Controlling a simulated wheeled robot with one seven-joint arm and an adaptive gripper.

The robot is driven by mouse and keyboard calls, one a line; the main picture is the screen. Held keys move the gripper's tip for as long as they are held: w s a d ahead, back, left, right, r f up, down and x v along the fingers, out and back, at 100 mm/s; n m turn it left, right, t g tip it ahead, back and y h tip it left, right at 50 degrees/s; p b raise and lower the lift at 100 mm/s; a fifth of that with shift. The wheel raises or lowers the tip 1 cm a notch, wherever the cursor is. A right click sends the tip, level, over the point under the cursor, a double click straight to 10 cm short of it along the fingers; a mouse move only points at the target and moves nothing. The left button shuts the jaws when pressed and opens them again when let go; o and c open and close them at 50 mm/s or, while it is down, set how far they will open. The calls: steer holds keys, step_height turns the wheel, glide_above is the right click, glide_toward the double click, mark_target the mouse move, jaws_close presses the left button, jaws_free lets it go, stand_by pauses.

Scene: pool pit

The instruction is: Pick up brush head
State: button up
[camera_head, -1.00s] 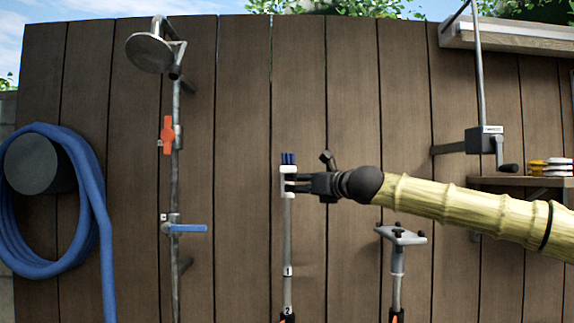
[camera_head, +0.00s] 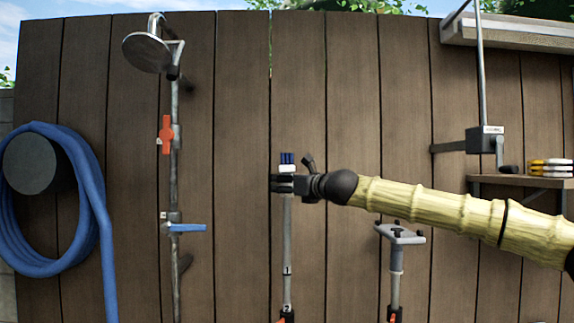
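The brush head (camera_head: 287,159) is a small white piece with dark blue bristles pointing up. It sits on top of an upright grey pole (camera_head: 287,240) in front of the wooden fence. My gripper (camera_head: 280,184) comes in from the right, and its dark fingers cross the pole top just below the bristles. The fingertips reach a little past the left side of the pole. The lower part of the white piece is hidden behind the fingers. I cannot tell whether the fingers are closed on it.
A second pole with a flat grey head (camera_head: 400,235) stands to the right, below my arm. A shower pipe (camera_head: 175,140) with a blue lever (camera_head: 187,228) is at left, near a coiled blue hose (camera_head: 90,190). A shelf (camera_head: 520,181) is at right.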

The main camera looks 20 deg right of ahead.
steer(key=shift+d, duration=0.1)
jaws_close()
steer(key=shift+r, duration=0.15)
step_height(320, 180, up, 10)
steer(key=shift+f+p, duration=0.1)
steer(key=shift+p, duration=0.55)
stand_by(0.3)
